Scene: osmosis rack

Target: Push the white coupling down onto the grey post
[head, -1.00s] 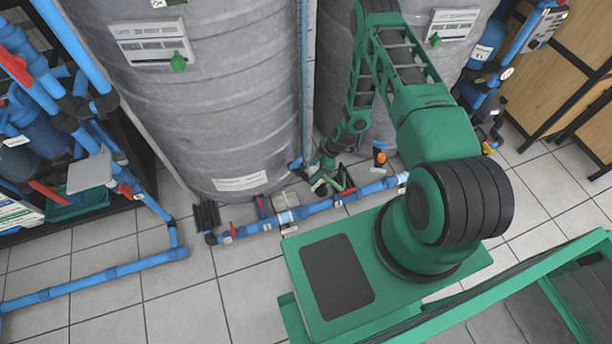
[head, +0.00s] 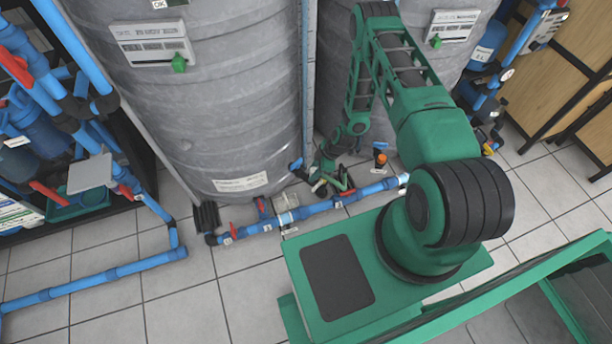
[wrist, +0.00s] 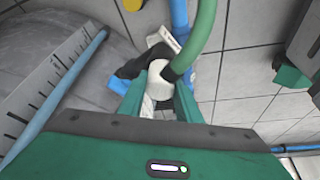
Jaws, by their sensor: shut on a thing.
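The white coupling (wrist: 160,80) is a short white round part between the two green fingers of my gripper (wrist: 160,100) in the wrist view. The fingers are shut on its sides. In the head view my gripper (head: 328,180) is low at the foot of the grey tanks, just behind the blue floor pipe, and a small white part shows beside it. I cannot make out the grey post in either view. It is not clear whether the coupling touches anything below it.
A green hose (wrist: 206,30) curves close past the fingers, with a dark fitting (wrist: 140,64) on the other side. The blue floor pipe (head: 312,209) runs in front. A large grey tank (head: 220,100) stands left; an orange-topped part (head: 380,159) is right.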

